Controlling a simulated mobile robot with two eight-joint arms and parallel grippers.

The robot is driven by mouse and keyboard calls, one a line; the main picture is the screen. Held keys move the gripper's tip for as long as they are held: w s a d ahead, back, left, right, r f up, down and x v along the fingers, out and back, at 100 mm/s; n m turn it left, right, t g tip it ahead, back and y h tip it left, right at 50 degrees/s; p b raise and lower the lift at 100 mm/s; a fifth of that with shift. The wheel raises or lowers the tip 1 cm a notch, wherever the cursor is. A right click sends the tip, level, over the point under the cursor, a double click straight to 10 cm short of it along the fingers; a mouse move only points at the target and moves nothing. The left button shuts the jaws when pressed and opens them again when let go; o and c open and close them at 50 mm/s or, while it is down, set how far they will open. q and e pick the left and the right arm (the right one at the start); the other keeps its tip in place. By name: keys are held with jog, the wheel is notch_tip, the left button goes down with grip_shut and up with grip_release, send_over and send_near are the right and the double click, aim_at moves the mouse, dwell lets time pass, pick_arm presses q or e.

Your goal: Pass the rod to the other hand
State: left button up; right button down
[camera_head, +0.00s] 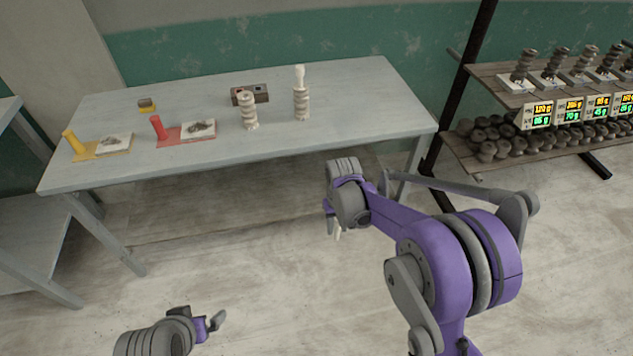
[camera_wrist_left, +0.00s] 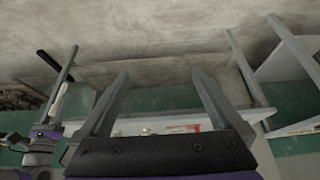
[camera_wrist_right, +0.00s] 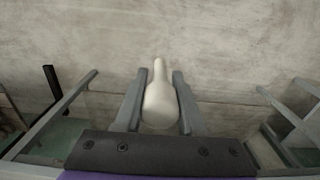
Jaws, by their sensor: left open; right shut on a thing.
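The rod (camera_wrist_right: 160,100) is off-white and pin-shaped, with a narrow neck and a wider body. In the right wrist view it lies between the fingers of my right gripper (camera_wrist_right: 158,88), which is shut on it. In the head view my right gripper (camera_head: 334,222) is in front of the table, and only a small pale end of the rod (camera_head: 337,234) shows below it. My left gripper (camera_head: 212,324) is low at the bottom left of the head view, apart from the rod. In the left wrist view its fingers (camera_wrist_left: 160,84) are spread and empty.
A shelf rack (camera_head: 515,150) with dark pieces and displays stands at the right. The floor between my grippers is clear.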

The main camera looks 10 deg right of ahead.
pick_arm(q)
jog(key=shift+c, duration=1.4)
jog(key=shift+w+d+n, duration=0.2)
jog(key=shift+d+n, duration=0.05)
jog(key=shift+n, duration=0.05)
jog(key=shift+c, duration=0.7)
jog(key=w+d+r+n+t+h, duration=0.2)
jog(key=w+d+n+t+h, duration=0.3)
jog(key=w+d+n+h, duration=0.9)
jog(key=w+d+n, duration=1)
jog(key=w+n, duration=0.1)
jog(key=w, duration=0.2)
jog(key=shift+d+r+t, duration=0.3)
jog(key=shift+d+r, duration=0.05)
pick_arm(e)
jog(key=w+a+r+n, duration=0.4)
jog(key=a+r+n, duration=0.3)
jog(key=a+r, duration=0.4)
jog(key=shift+w+a+n, duration=0.2)
jog(key=shift+a+n, duration=0.2)
jog(key=shift+a, duration=0.45)
